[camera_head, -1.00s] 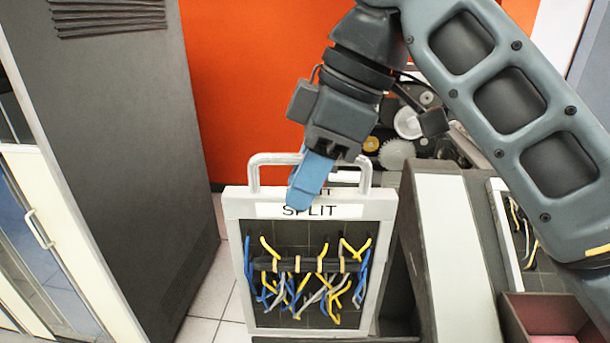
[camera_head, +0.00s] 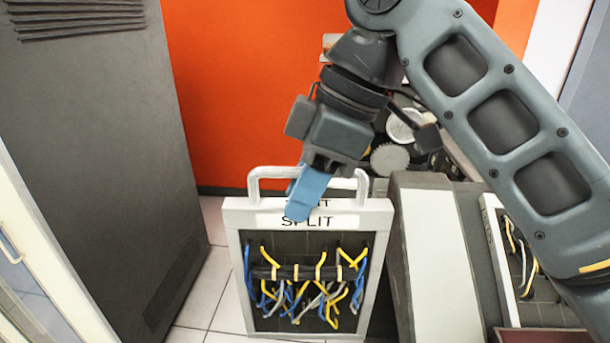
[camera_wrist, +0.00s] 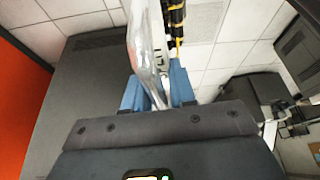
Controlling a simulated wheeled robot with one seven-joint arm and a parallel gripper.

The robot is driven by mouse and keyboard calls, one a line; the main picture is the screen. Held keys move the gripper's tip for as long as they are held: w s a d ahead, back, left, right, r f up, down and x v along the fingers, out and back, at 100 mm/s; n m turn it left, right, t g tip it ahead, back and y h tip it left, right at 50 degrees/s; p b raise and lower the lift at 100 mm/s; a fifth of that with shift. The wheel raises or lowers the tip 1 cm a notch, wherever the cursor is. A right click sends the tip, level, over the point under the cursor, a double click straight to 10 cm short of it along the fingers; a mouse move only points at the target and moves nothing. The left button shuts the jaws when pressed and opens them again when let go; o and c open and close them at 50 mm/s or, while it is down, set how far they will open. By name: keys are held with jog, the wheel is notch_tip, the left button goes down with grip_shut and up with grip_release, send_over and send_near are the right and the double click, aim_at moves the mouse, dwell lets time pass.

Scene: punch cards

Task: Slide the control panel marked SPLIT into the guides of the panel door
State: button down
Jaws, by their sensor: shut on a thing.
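The control panel marked SPLIT (camera_head: 376,250) hangs upright from my gripper (camera_head: 305,205) in the head view. It has a grey frame, a white label, a looped handle on top and blue, yellow and grey wires in front of a dark face. My gripper's blue fingers are shut on the handle at the panel's top and cover part of the label. In the wrist view the blue fingers (camera_wrist: 158,92) close on the pale handle, with the panel seen edge-on beyond. I cannot make out the panel door or its guides in these frames.
A tall dark grey cabinet (camera_head: 95,150) stands at the left, with a pale glass-fronted door (camera_head: 40,290) before it. A grey machine with a sloped white top (camera_head: 435,260) stands right of the panel. Another wired panel (camera_head: 510,260) lies further right. Tiled floor (camera_head: 215,290) shows between.

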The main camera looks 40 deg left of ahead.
aim_at(306, 292)
notch_tip(306, 292, down, 14)
jog(key=b, duration=0.6)
jog(key=shift+w, duration=0.1)
jog(key=shift+p, duration=0.6)
dwell(0.9)
jog(key=shift+f, duration=0.15)
jog(key=shift+f+b, duration=0.9)
jog(key=shift+f, duration=1.3)
jog(key=shift+f+b, duration=1.5)
jog(key=shift+f, duration=1.95)
